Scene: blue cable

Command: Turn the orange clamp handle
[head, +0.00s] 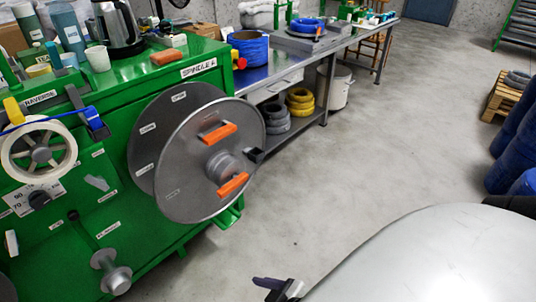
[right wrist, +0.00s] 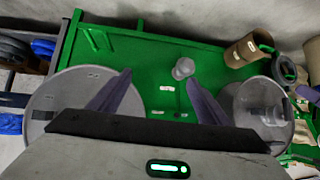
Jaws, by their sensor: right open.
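Two orange clamp handles, an upper one (head: 218,132) and a lower one (head: 233,185), sit on the face of the grey spindle disc (head: 185,175) on the side of the green machine (head: 110,165). They lie on either side of the grey hub (head: 222,166). My right gripper (head: 276,289) is low at the bottom of the head view, below and apart from the disc. In the right wrist view its two purple fingers (right wrist: 158,78) are spread, with nothing between them. No orange handle shows in that view. My left gripper is not in view.
A white spool (head: 15,160) with blue cable is at the far left. A kettle (head: 118,25) and bottles stand on the machine. A workbench (head: 285,72) with coils runs behind it.

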